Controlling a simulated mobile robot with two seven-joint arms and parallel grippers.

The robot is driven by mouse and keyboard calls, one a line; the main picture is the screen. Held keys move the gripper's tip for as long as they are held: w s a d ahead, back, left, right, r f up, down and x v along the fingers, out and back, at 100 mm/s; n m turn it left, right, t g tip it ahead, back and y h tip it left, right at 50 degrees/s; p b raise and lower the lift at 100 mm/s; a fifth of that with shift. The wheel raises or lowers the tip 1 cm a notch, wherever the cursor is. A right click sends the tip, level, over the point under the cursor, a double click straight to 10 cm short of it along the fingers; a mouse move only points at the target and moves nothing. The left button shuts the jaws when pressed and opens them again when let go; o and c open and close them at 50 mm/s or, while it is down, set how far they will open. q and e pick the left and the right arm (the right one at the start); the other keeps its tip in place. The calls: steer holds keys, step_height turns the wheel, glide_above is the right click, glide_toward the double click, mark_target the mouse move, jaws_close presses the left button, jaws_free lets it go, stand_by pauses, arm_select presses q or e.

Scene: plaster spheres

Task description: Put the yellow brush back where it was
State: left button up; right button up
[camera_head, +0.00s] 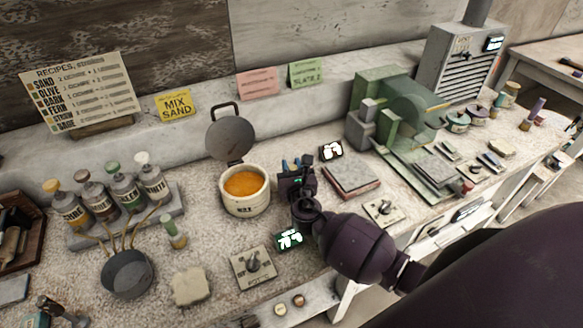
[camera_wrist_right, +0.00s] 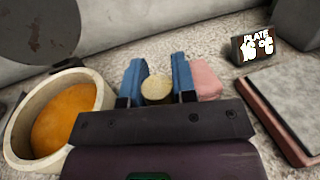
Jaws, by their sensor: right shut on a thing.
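My right gripper (camera_head: 297,172) is over the bench, just right of the white pot of orange stuff (camera_head: 245,186). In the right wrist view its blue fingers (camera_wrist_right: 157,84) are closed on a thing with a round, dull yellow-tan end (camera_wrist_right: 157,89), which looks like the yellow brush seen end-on. The rest of it is hidden by the gripper. In the head view the held thing is hidden or too small to make out. My left gripper is not clearly in view.
A grey-topped red slab (camera_head: 353,178) and a small display (camera_head: 331,150) lie right of the gripper. The green machine (camera_head: 400,115) stands behind. Left are several bottles (camera_head: 122,185), a grey pan (camera_head: 127,272) and a small green-topped brush or bottle (camera_head: 173,233). A knob plate (camera_head: 252,264) lies in front.

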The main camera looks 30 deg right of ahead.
steer(key=shift+f, duration=0.1)
steer(key=o, duration=0.9)
steer(key=shift+r, duration=0.25)
steer(key=v, duration=1.2)
steer(key=shift+f, duration=0.1)
